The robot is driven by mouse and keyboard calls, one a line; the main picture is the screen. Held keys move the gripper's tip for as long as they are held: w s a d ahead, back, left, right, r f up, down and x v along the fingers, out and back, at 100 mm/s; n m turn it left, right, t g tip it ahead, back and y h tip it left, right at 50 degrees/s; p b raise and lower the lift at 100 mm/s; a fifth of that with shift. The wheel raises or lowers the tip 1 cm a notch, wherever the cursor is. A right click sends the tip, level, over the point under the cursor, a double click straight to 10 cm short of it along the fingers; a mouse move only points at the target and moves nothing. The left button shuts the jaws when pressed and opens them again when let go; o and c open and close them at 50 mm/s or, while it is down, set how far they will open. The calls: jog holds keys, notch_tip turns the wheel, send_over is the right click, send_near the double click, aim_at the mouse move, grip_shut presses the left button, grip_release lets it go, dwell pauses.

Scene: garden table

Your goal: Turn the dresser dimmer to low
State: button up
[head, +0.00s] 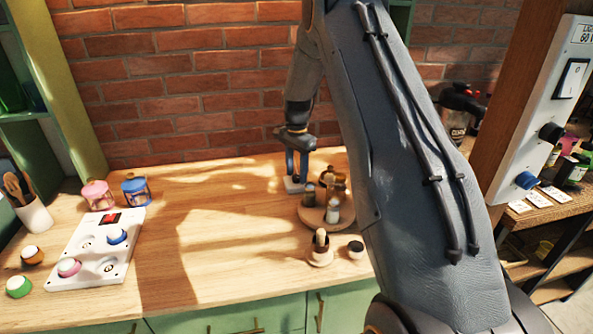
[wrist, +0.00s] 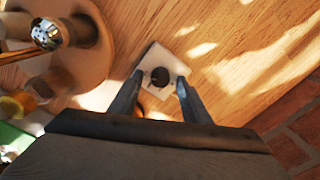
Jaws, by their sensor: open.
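The dimmer is a small white plate (wrist: 150,58) with a round black knob (wrist: 160,76), lying on the wooden table. In the head view only a white part of the dimmer (head: 292,187) shows below my gripper (head: 298,166). In the wrist view my gripper (wrist: 160,80) is open, pointing down, with one finger to each side of the knob and gaps between. I cannot tell whether the fingertips are level with the knob or above it. A small pale mark shows beside the knob, too small to read.
A round wooden tray (wrist: 95,70) with shakers and jars stands close to the dimmer; it also shows in the head view (head: 312,213). A brick wall (head: 190,80) rises behind. A white panel with knobs (head: 85,270) lies at left. The table's middle is clear.

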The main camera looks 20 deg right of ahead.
jog(key=shift+f, duration=0.25)
jog(key=shift+c, duration=0.4)
jog(key=c, duration=1)
jog(key=shift+o, duration=0.2)
